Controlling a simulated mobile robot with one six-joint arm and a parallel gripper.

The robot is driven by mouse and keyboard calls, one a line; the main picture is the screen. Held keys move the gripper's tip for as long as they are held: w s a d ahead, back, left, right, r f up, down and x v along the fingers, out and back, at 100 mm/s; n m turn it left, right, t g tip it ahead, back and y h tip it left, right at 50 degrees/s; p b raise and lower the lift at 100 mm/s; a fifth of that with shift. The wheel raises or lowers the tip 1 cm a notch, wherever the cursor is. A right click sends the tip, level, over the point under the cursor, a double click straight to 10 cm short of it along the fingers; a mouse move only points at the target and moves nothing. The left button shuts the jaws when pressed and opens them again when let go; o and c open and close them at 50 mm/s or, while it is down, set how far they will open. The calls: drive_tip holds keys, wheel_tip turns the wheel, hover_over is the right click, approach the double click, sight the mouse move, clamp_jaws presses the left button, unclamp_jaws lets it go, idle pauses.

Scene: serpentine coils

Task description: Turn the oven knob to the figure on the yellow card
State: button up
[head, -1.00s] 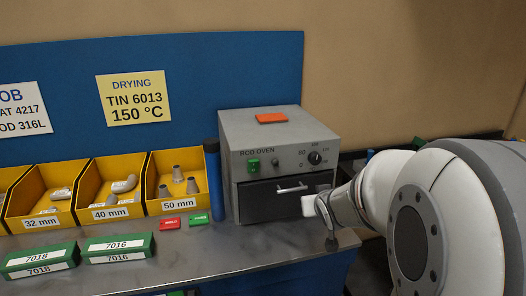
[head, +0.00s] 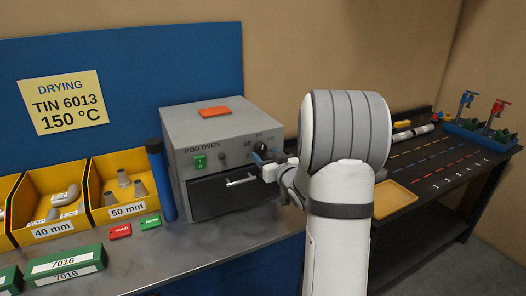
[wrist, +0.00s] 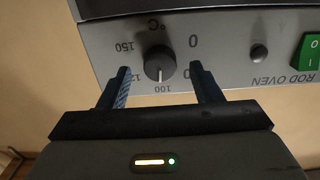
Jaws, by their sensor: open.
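The yellow card (head: 64,103) on the blue back panel reads "DRYING TIN 6013 150 °C". The grey rod oven (head: 214,130) stands on the bench, with its dark knob (head: 260,147) at the upper right of its front. The wrist view is upside down. There the round knob (wrist: 159,62) has a white pointer line toward the 100 mark; the 150 mark (wrist: 124,47) is at its left. My gripper (head: 268,157) is at the oven front. In the wrist view my open gripper (wrist: 160,70) has one finger on each side of the knob, with gaps. One finger partly covers a figure.
The oven has a green switch (head: 199,162) and a drawer handle (head: 242,181) below the knob. An orange block (head: 214,111) lies on top. Yellow bins (head: 122,189) stand left. A dark table (head: 435,175) with a yellow tray (head: 392,199) is at right.

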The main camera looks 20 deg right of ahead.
drive_tip(key=shift+w, duration=1.1)
drive_tip(key=shift+c, duration=0.2)
drive_tip(key=c, duration=0.9)
drive_tip(key=shift+a, duration=0.25)
drive_tip(key=shift+c, duration=0.3)
drive_tip(key=shift+d, duration=0.2)
